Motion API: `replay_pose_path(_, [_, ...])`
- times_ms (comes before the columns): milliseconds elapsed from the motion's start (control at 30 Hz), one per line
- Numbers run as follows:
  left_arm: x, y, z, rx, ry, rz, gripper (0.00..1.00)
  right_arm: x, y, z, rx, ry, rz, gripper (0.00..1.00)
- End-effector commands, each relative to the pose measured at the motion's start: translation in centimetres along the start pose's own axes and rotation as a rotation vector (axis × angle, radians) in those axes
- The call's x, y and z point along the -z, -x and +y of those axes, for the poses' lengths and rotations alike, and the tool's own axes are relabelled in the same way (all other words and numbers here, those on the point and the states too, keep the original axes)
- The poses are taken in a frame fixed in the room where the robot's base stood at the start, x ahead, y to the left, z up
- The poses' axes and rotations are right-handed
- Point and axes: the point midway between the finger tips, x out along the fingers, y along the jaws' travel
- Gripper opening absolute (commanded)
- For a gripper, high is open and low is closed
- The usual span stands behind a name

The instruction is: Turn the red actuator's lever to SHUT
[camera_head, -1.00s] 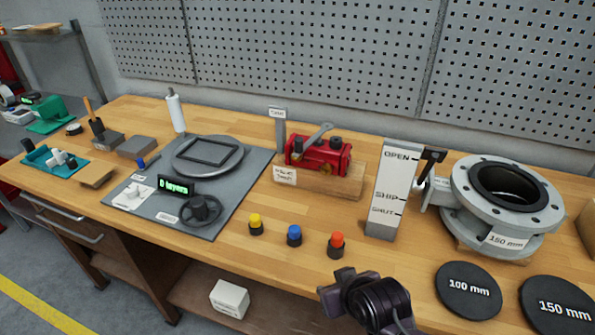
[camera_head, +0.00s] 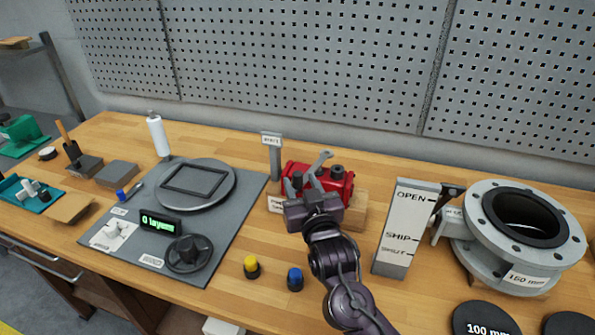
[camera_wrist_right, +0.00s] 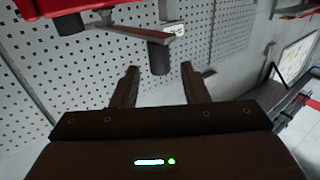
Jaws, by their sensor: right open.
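The red actuator (camera_head: 340,186) sits on a wooden block at the back middle of the bench. The lever (camera_wrist_right: 120,35) and a dark cylindrical knob (camera_wrist_right: 158,55) appear just beyond the fingertips, below the red body (camera_wrist_right: 45,6). Contact is not visible. My left gripper is not in view.
A grey post with a small label (camera_head: 272,155) stands left of the actuator. A scale plate marked OPEN, SHIP and SHUT (camera_head: 403,230) and a grey flanged valve (camera_head: 515,235) stand to the right. Yellow (camera_head: 251,265) and blue (camera_head: 295,278) knobs stand in front.

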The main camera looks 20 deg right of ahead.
Motion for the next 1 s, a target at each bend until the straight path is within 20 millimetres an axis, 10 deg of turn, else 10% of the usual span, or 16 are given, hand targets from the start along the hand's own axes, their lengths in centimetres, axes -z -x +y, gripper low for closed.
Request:
replay_pose_path(533, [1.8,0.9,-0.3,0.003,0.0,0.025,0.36,-0.1,-3.0,0.0,0.001,0.0,-0.001,0.41])
replay_pose_path(833, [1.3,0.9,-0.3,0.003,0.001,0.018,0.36,-0.1,-3.0,0.0,0.0,0.0,-0.002,0.03])
replay_pose_path(1000, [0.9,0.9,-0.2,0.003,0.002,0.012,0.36,-0.1,-3.0,0.0,0.0,0.0,-0.002,0.0])
